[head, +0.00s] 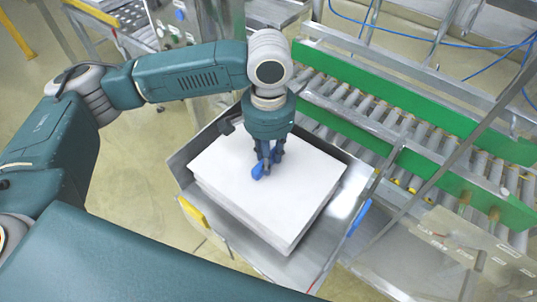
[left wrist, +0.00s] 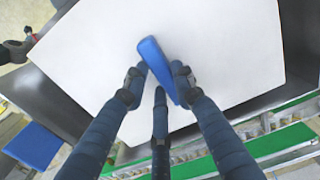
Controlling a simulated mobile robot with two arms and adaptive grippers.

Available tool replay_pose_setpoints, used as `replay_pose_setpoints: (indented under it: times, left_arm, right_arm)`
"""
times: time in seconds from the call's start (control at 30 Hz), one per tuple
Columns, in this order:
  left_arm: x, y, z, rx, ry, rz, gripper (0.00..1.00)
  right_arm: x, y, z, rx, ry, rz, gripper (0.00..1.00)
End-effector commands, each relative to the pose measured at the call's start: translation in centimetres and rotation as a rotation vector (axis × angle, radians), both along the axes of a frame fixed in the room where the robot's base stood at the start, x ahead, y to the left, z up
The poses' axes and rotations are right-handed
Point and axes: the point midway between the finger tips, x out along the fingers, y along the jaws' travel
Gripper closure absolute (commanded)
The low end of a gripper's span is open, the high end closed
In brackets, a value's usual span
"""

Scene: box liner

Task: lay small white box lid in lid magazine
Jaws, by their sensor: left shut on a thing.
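A white box lid (head: 285,200) lies flat and level as the top of a thick white stack in the lid magazine, an open metal tray (head: 180,168). The lid also fills much of the left wrist view (left wrist: 230,50). My left gripper (head: 264,168) points straight down over the lid's middle. Its dark fingers (left wrist: 160,82) are shut on a blue bar-like grip (left wrist: 152,60) at the lid's top face. Where the bar joins the lid is hidden, as are any gaps between layers. My right gripper is not in view.
A roller conveyor with green side rails (head: 390,115) runs behind and right of the tray. A blue piece (head: 360,217) and a yellow piece (head: 193,212) mark the tray's sides. Metal framing stands close at the right. Floor (head: 140,190) is clear at left.

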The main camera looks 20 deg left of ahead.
Motion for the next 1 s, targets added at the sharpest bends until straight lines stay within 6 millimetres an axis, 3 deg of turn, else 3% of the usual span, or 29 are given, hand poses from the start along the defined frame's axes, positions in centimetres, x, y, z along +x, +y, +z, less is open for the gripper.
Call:
replay_pose_setpoints:
  times: [0.17, 0.8, 0.83, 0.9, 1.0]
  left_arm:
    - [0.1, 0.0, -0.5, -0.001, -0.003, 0.000, 1.00]
    - [0.0, 0.0, -1.7, -0.002, -0.002, -0.001, 1.00]
    - [0.0, 0.0, -1.7, -0.001, -0.001, -0.001, 0.72]
    - [0.0, 0.0, -1.7, 0.000, -0.001, -0.001, 0.58]
    - [0.0, 0.0, -1.7, 0.000, -0.001, -0.001, 0.55]
  right_arm:
    - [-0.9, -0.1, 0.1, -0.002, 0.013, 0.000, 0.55]
    - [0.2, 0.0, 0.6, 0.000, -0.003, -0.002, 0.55]
    - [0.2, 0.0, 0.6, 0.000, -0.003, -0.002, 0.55]
    - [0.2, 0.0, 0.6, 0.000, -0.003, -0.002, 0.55]
    - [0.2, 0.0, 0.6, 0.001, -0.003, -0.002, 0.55]
